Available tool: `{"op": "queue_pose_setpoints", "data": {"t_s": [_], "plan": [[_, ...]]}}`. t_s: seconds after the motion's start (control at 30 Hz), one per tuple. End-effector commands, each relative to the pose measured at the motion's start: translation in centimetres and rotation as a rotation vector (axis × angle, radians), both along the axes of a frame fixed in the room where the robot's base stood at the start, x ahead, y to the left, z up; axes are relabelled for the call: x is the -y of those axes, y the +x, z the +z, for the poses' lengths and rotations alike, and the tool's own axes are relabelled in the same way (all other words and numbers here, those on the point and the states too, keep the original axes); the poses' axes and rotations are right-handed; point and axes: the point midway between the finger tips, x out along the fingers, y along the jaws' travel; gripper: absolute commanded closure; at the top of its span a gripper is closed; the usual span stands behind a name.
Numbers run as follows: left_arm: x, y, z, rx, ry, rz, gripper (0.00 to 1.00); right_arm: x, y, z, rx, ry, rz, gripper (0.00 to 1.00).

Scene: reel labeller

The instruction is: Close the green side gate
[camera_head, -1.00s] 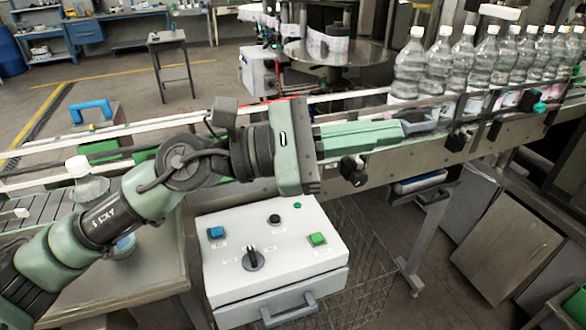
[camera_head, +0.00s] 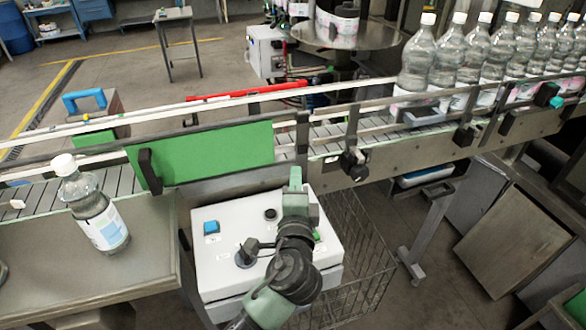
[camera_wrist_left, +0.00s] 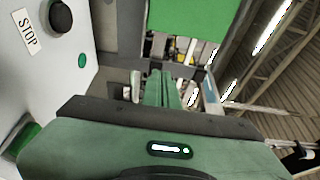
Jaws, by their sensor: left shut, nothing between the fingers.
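The green side gate (camera_head: 215,152) is a flat green panel with a black handle (camera_head: 150,172) at its left end. It stands upright along the near side of the conveyor, roughly in line with the rail. I cannot tell whether its left end sits fully flush. It also shows at the top of the left wrist view (camera_wrist_left: 185,15). My left gripper (camera_head: 296,170) is shut and empty, just right of the gate's right end and above the control box, apart from the handle. Its fingers show in the left wrist view (camera_wrist_left: 162,78). My right gripper is out of view.
A white control box (camera_head: 225,275) with buttons and a knob stands below the gate. A bottle (camera_head: 97,208) stands on the metal table (camera_head: 60,270) at left. Several bottles (camera_head: 450,55) line the conveyor at right. A wire basket (camera_head: 365,250) is beside the box.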

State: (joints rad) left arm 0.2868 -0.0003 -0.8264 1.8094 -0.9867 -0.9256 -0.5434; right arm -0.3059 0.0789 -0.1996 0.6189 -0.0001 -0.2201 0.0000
Motion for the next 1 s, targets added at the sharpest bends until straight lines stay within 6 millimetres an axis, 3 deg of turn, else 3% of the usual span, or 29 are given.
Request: {"op": "queue_pose_setpoints", "data": {"t_s": [0.4, 0.63, 1.0], "plan": [[0.3, 8.4, 0.5, 0.003, 0.005, 0.001, 1.00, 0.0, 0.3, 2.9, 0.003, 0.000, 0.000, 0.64], [-2.8, 7.1, 0.4, 0.002, 0.006, -0.001, 1.00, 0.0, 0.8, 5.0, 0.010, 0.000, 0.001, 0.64], [-3.4, 6.9, 0.1, 0.003, 0.004, -0.002, 1.00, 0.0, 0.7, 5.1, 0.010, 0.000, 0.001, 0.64]]}}
